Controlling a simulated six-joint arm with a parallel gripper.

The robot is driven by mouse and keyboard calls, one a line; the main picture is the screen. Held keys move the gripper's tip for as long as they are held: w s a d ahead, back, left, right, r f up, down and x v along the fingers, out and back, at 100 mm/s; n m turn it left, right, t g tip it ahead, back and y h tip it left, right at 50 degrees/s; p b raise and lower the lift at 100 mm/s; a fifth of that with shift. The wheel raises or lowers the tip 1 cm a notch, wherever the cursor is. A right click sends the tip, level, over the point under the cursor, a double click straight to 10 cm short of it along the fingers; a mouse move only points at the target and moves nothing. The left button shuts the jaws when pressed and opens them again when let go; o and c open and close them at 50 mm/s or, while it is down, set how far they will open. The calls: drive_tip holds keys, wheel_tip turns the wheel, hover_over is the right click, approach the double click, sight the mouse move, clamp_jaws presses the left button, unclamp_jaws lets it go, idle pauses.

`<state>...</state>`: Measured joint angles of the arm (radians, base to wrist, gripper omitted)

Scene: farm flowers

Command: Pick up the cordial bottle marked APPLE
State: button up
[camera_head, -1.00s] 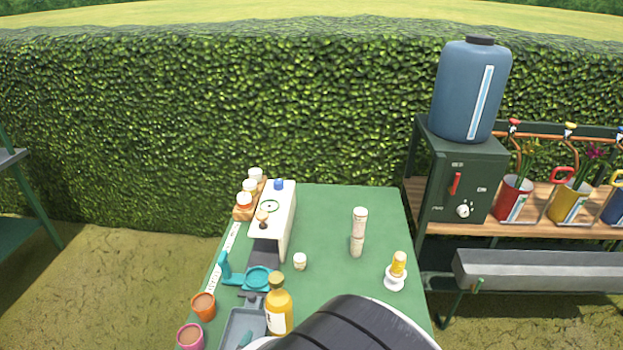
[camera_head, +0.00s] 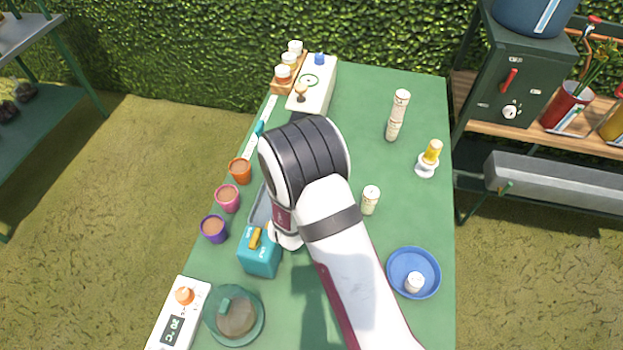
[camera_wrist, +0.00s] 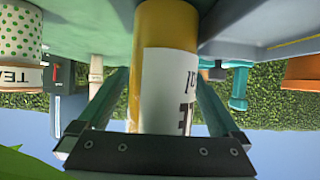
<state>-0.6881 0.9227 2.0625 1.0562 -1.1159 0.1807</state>
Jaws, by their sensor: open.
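An amber bottle (camera_wrist: 152,35) with a white label (camera_wrist: 170,92) fills the middle of the wrist view, seen close up and upside down. Only a few letters of the label show, among them an E, so I cannot read the whole word. My gripper (camera_wrist: 162,82) is open, with one finger on each side of the bottle. I cannot tell whether the fingers touch it. In the head view my arm hides both the bottle and my gripper.
A teal box (camera_head: 260,258) and several small pots, including an orange one (camera_head: 240,171), are near my arm. A small jar (camera_head: 370,200) and a blue dish (camera_head: 413,273) lie to the right. A tin marked TEA (camera_wrist: 20,42) shows in the wrist view.

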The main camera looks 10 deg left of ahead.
drive_tip(key=shift+w+f, duration=0.1)
drive_tip(key=shift+w, duration=0.15)
clamp_jaws()
idle(0.3)
